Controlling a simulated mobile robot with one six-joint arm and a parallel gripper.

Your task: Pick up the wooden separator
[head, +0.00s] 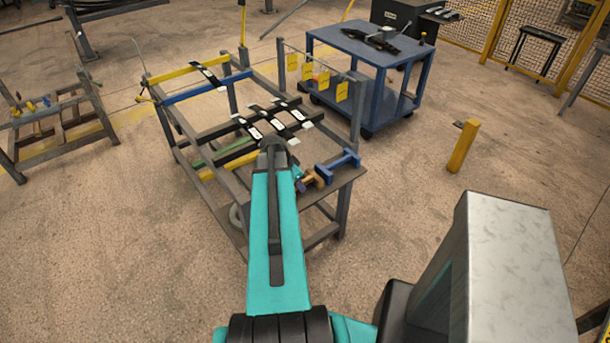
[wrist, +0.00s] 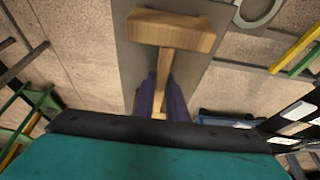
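The wooden separator (wrist: 170,32) shows in the wrist view as a light brown piece with a wide block at one end and a narrow stem. In the head view a small brown wooden piece (head: 312,180) lies on the grey end shelf (head: 345,178) of the rack, beside my teal arm. A blue separator (head: 338,168) lies to its right.
The rack's frame (head: 190,150) carries yellow, blue and black bars (head: 270,120). A blue cart (head: 375,60) stands behind it. A yellow post (head: 463,146) stands to the right. A low rack (head: 60,130) stands at far left. Floor between the rack and post is clear.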

